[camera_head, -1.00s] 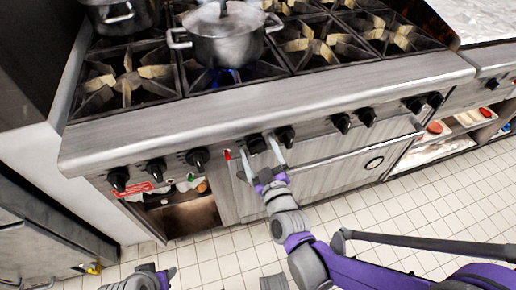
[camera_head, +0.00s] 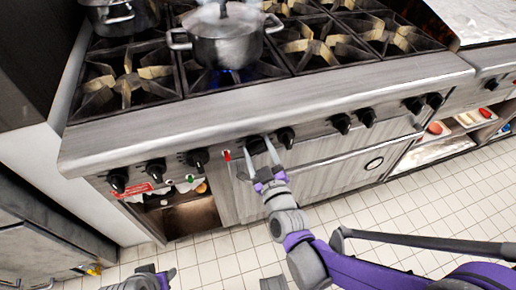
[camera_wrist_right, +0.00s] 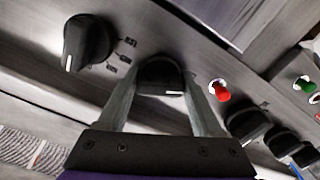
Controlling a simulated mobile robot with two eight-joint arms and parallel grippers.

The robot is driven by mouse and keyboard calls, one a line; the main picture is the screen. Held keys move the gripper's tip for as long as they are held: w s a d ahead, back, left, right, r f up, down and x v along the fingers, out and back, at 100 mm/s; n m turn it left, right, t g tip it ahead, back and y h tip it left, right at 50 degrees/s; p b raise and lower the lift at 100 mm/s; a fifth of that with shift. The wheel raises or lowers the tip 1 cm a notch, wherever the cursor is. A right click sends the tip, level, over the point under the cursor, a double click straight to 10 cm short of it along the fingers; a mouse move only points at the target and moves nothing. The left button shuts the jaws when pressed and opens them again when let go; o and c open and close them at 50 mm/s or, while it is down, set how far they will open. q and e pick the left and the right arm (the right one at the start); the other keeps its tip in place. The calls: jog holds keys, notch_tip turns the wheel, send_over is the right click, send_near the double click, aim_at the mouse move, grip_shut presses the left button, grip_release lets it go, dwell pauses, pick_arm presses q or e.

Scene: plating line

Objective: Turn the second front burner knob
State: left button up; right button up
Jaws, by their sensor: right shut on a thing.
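A row of black knobs runs along the steel front panel of the stove. My right gripper (camera_head: 256,155) has its two fingers on either side of one knob (camera_head: 256,144) near the middle of the row. In the right wrist view the gripper (camera_wrist_right: 162,100) is shut on this knob (camera_wrist_right: 160,74), whose white mark points right. Another black knob (camera_wrist_right: 88,42) is apart from the fingers to the left, with its mark pointing down. My left gripper (camera_head: 150,279) is partly seen at the bottom left edge, away from the stove; its jaws are unclear.
A steel pot (camera_head: 225,40) stands over a blue flame on a front burner. A red indicator (camera_wrist_right: 221,90) is just right of the held knob in the right wrist view. A steel oven door (camera_head: 330,172) is below the panel. Tiled floor is in front.

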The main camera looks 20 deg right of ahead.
jog(key=shift+m, duration=0.3)
jog(key=m, duration=1.2)
jog(key=shift+m+p, duration=0.3)
jog(key=shift+m, duration=0.1)
jog(key=o, duration=1.3)
jog(key=s, duration=0.5)
jog(key=s+p, duration=0.1)
jog(key=s, duration=0.5)
jog(key=shift+d, duration=0.2)
jog(key=shift+w, duration=0.1)
